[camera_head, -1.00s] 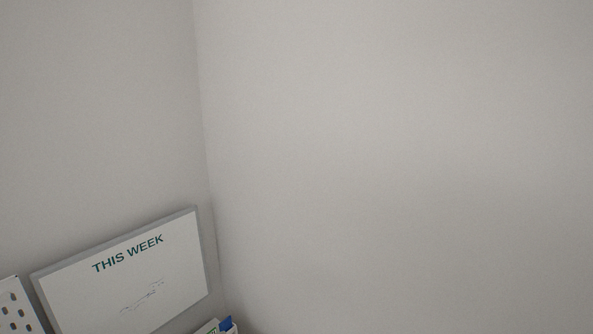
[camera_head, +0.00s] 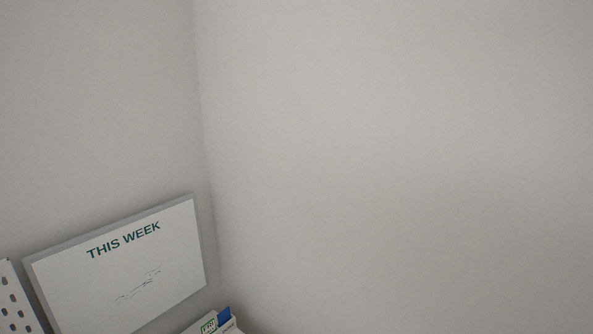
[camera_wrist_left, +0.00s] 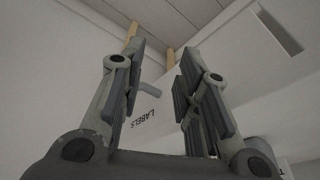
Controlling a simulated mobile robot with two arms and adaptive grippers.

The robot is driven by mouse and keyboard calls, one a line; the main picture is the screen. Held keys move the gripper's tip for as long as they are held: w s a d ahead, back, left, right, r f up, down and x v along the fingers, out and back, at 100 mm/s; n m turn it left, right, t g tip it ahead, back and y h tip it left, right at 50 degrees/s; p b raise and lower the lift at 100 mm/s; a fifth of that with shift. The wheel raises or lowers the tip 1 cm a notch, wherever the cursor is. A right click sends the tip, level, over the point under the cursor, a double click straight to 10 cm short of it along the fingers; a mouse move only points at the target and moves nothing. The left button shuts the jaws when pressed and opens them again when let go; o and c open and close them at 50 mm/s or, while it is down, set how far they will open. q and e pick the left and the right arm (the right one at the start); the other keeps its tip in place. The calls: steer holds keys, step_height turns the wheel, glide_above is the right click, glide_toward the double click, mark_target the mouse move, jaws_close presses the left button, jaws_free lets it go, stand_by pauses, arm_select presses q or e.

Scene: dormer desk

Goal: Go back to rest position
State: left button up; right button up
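My left gripper (camera_wrist_left: 155,90) shows in the left wrist view with its two fingers spread apart. Nothing is between the finger pads. Behind the fingers is a pale surface with the word LABELS (camera_wrist_left: 145,118), which appears upside down. Neither gripper shows in the head view. My right gripper is in no frame.
In the head view, a whiteboard (camera_head: 125,270) reading THIS WEEK hangs near a wall corner. A perforated white panel (camera_head: 14,300) is at the lower left edge. Boxes or folders (camera_head: 207,326), one blue (camera_head: 224,315), show at the bottom. The right wall (camera_head: 400,150) is bare.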

arm_select(q)
step_height(320, 180, down, 16)
steer(key=s+f+b, duration=0.1)
steer(key=s+b, duration=0.1)
steer(key=b, duration=0.2)
steer(key=s+a+f+b, duration=0.1)
steer(key=s+f+b, duration=0.2)
steer(key=s+f, duration=0.3)
steer(key=s+a+f+g+b, duration=0.1)
steer(key=s+f+b, duration=0.2)
steer(key=f, duration=0.9)
steer(key=s+a+f+g+b, duration=0.1)
steer(key=s+f+b, duration=0.2)
steer(key=s+f, duration=0.6)
steer(key=shift+a+f, duration=0.15)
steer(key=shift+f, duration=0.15)
